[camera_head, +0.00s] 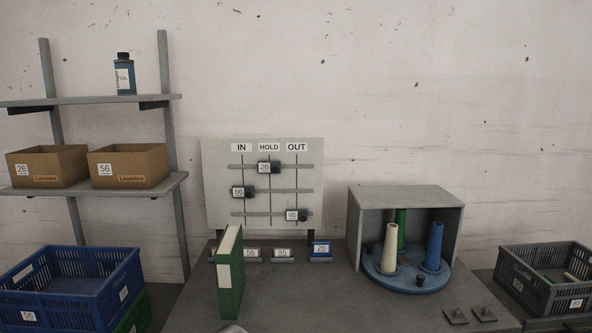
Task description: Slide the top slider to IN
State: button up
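A pale slider board (215,160) stands at the back of the table, with columns headed IN, HOLD and OUT. The top slider (276,168), labelled 26, sits on the top rail under HOLD. The middle slider (249,191), labelled 56, is under IN. The bottom slider (303,215), labelled 95, is under OUT.
A green binder (230,275) stands upright in front of the board's lower left. Small labelled holders (284,255) line the board's foot. A grey open box (449,232) with cones on a blue turntable (402,284) stands right. Table front centre is clear.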

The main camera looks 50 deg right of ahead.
aim_at(264, 168)
jog(key=z, duration=0.6)
jog(key=i, duration=0.9)
jog(key=z, duration=0.55)
